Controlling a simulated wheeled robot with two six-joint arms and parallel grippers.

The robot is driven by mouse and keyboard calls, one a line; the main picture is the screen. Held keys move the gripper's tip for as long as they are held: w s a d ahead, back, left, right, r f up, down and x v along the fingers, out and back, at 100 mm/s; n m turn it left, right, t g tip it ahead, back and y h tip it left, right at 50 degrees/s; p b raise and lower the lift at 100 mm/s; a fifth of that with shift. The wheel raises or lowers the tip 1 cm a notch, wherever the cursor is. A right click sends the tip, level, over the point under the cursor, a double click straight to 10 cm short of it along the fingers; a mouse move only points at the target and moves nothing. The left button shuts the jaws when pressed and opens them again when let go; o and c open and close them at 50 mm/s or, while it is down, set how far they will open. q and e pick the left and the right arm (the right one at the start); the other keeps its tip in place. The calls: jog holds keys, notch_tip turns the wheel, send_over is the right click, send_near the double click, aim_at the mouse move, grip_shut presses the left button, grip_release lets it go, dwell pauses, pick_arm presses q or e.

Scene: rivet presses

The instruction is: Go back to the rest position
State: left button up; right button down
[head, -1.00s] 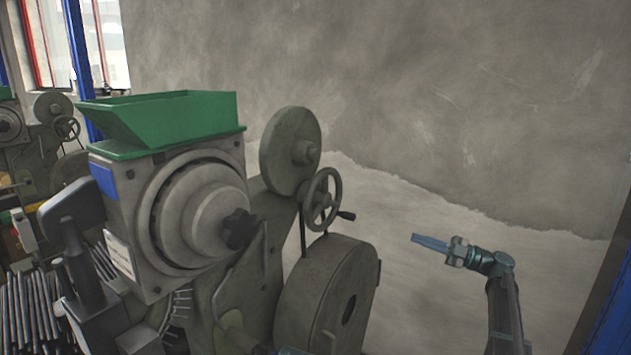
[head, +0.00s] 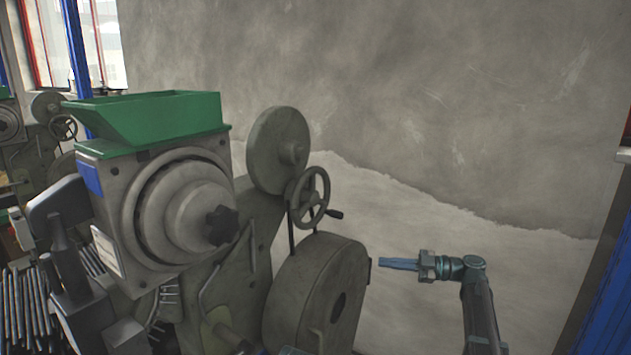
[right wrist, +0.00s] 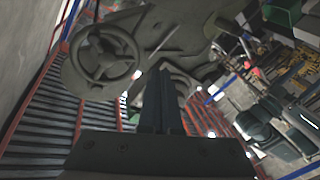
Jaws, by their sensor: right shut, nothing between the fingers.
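My right gripper (head: 398,263) is at the lower right of the head view, level and pointing left. Its blue fingers are shut and empty. Their tips are near the right side of the rivet press's large flywheel (head: 320,290); whether they touch it I cannot tell. In the right wrist view the closed fingers (right wrist: 160,100) stand upright in the middle, with the press's handwheel (right wrist: 105,55) up and left of them. My left gripper does not show.
The grey rivet press with its green hopper (head: 150,115) fills the left and middle of the head view. A second press (head: 40,140) stands at the far left. Behind is a bare wall (head: 400,100). A blue post (head: 605,300) rises at the right edge.

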jog(key=s+a+f+m+g+h, duration=0.5)
jog(key=s+a+f+m+h, duration=0.35)
jog(key=s+a+f, duration=0.8)
jog(key=s+d+f+m+h, duration=0.1)
jog(key=s+m+h, duration=0.3)
jog(key=s, duration=0.4)
jog(key=s+d+f+m+h, duration=0.1)
jog(key=s+f+m+h, duration=0.3)
jog(key=s, duration=0.4)
jog(key=shift+s+d+m+h, duration=0.15)
jog(key=shift+s+m+h, duration=0.25)
jog(key=shift+m+h, duration=0.5)
